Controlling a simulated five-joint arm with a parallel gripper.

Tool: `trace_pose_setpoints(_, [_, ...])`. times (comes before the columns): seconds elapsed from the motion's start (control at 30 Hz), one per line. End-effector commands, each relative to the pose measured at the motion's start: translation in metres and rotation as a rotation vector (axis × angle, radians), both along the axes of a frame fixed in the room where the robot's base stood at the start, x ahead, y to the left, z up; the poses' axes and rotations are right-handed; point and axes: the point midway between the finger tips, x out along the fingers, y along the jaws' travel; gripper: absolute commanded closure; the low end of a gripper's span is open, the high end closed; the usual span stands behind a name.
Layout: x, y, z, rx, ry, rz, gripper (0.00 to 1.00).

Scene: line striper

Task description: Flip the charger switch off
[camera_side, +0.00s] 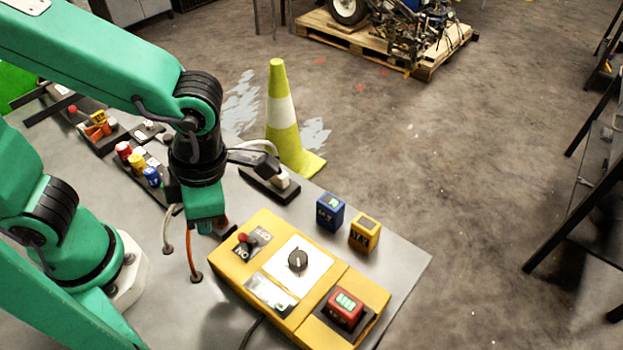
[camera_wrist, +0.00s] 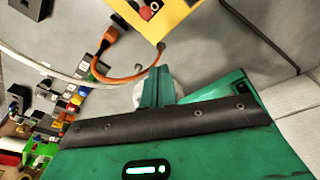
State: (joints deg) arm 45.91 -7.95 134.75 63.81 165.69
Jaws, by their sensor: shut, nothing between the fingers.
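A toggle switch (camera_side: 243,240) with a red tip stands on a plate with ON/OFF lettering at the left end of the yellow box (camera_side: 285,318). Its lever seems to lean toward the upper left, but I cannot tell its setting for certain. My gripper (camera_side: 207,226) is shut and empty, pointing down just left of the switch, apart from it as far as I can see. In the wrist view the yellow box (camera_wrist: 172,14) is at the top edge, with a red tip (camera_wrist: 146,12) on it. My gripper (camera_wrist: 157,75) is below it there.
A power strip (camera_side: 268,187) and an orange cable (camera_side: 191,255) are near my gripper. A cone (camera_side: 281,115) stands behind.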

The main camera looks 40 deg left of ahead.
Motion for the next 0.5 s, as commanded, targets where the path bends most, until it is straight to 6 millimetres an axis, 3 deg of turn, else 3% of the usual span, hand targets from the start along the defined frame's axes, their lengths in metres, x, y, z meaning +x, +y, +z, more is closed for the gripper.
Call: trace_pose_setpoints(0.5, [-0.006,0.013,-0.068,0.0,0.005,0.003,1.0])
